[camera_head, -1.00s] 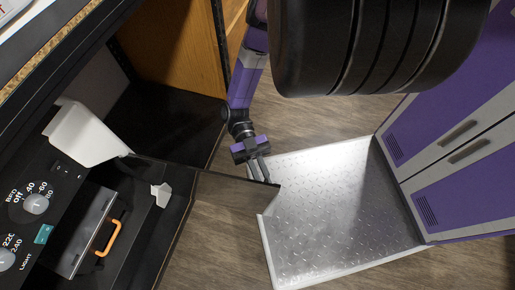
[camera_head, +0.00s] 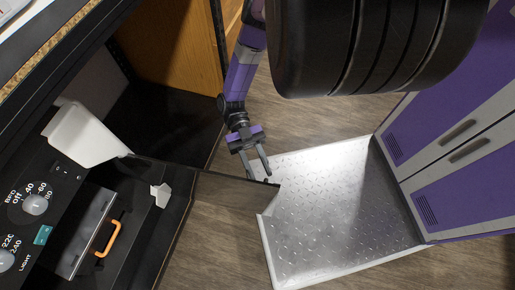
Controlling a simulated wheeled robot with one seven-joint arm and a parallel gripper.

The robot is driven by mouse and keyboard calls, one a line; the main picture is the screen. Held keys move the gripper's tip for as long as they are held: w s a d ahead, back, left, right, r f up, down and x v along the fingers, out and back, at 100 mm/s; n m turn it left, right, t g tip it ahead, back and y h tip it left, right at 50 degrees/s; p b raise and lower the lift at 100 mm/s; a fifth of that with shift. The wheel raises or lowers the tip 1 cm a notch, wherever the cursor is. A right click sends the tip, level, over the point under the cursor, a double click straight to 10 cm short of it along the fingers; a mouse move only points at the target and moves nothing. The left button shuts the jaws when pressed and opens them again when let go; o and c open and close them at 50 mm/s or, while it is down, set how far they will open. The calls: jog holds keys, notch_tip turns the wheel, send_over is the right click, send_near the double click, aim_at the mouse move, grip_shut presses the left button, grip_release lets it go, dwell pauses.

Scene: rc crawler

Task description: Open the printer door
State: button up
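The printer (camera_head: 175,218) is the dark box at the left. A dark, smooth panel (camera_head: 232,192) stands out from its front to the right and looks like the printer door, swung outward. My gripper (camera_head: 259,176) is at the far edge of this panel, near its free end. Its two grey fingers are spread apart and point toward the panel. I see nothing between them. The fingertips reach the panel's upper edge in the picture; I cannot tell whether they touch it.
An orange handle (camera_head: 108,239), a white funnel-like part (camera_head: 84,134) and knobs (camera_head: 36,205) are at the left. A metal tread plate (camera_head: 335,215) lies on the wooden floor. Purple cabinets (camera_head: 465,190) stand at the right. A large black cylinder (camera_head: 365,45) blocks the top.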

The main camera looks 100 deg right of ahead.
jog(key=shift+w+d, duration=0.2)
jog(key=shift+d, duration=0.9)
jog(key=shift+w+d, duration=0.15)
jog(key=shift+d, duration=0.9)
